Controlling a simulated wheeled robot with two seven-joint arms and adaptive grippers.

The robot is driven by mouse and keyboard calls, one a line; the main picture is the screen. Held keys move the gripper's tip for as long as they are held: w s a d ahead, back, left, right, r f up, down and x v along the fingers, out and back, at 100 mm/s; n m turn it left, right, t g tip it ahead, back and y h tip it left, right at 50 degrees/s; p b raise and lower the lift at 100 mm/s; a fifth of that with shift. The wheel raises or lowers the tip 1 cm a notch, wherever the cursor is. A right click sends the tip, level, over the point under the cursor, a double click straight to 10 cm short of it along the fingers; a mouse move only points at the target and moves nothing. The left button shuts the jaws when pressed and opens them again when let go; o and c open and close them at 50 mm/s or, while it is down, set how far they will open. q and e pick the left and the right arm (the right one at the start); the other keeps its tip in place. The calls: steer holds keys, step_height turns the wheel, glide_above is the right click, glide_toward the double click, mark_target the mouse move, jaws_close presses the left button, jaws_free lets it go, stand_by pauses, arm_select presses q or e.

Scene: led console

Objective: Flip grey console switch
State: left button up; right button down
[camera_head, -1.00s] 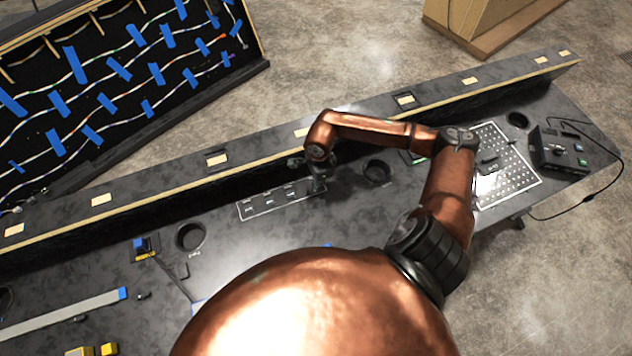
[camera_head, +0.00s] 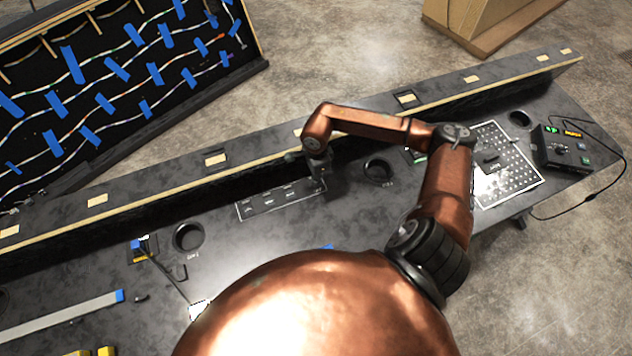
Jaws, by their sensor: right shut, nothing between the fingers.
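A dark grey switch panel (camera_head: 262,204) with a white outline and several small labelled switches lies on the console top, left of centre. My right gripper (camera_head: 322,190) is at the panel's right end, pointing down and shut with nothing in it. The gripper and its wrist cover that end, so I cannot tell whether the fingertips touch a switch or which way the switch there is set. My left gripper is not in view.
A raised ledge (camera_head: 215,160) runs behind the panel. Round holes (camera_head: 188,237) flank it. A black box (camera_head: 562,148) with lit green and orange displays stands at the right, near a perforated plate (camera_head: 514,187). A grey bar (camera_head: 60,317) lies at lower left.

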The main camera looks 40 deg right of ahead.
steer(key=shift+r, duration=0.1)
step_height(320, 180, up, 7)
steer(key=p, duration=0.3)
steer(key=shift+s+a+p, duration=0.15)
steer(key=shift+s+p, duration=0.25)
stand_by(0.6)
